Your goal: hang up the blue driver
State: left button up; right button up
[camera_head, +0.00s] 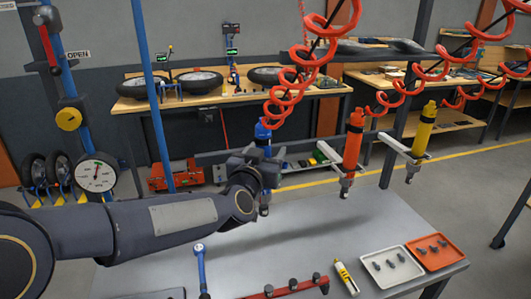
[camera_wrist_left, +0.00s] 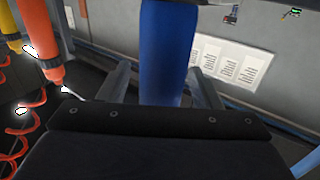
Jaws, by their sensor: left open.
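The blue driver (camera_head: 263,132) is upright at the lower end of a red coiled hose, above the table. Its middle is hidden behind my left gripper (camera_head: 262,162), and its tip shows just below. In the left wrist view the blue driver (camera_wrist_left: 165,50) stands between my two fingers, which are apart with one on each side; I see a gap by the fingers. Any holder behind the blue driver is hidden by my gripper. The orange driver (camera_head: 353,138) and the yellow driver (camera_head: 423,128) sit upright in pale forked holders (camera_head: 402,146) to the right. My right gripper is not in view.
The grey table (camera_head: 310,235) is mostly clear below. A blue-handled tool (camera_head: 199,262), a red strip with dark knobs (camera_head: 285,289), a white tray (camera_head: 375,278) and an orange tray (camera_head: 448,258) are along its front. A blue post (camera_head: 153,95) stands left; red coils (camera_head: 300,55) hang overhead.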

pick_arm(q)
jog(key=shift+f, duration=0.15)
jog(key=s+a+f+n+g+h+b, duration=0.1)
jog(key=s+a+f+g, duration=0.2)
jog(key=s+a, duration=0.45)
jog(key=s+a+f+g, duration=0.25)
jog(key=s+a, duration=0.25)
jog(key=s, duration=0.6)
jog(key=s+a+f+n+g+y, duration=0.1)
jog(key=s+a+f+n+g, duration=0.1)
jog(key=s+f, duration=0.4)
jog(key=s+a+f+n+g+y, duration=0.1)
jog(key=s+a+f+g, duration=0.3)
jog(key=s, duration=0.7)
notch_tip(320, 180, down, 3)
jog(key=shift+s+r+n, duration=0.15)
jog(key=shift+s+n, duration=0.2)
jog(key=shift+n, duration=0.05)
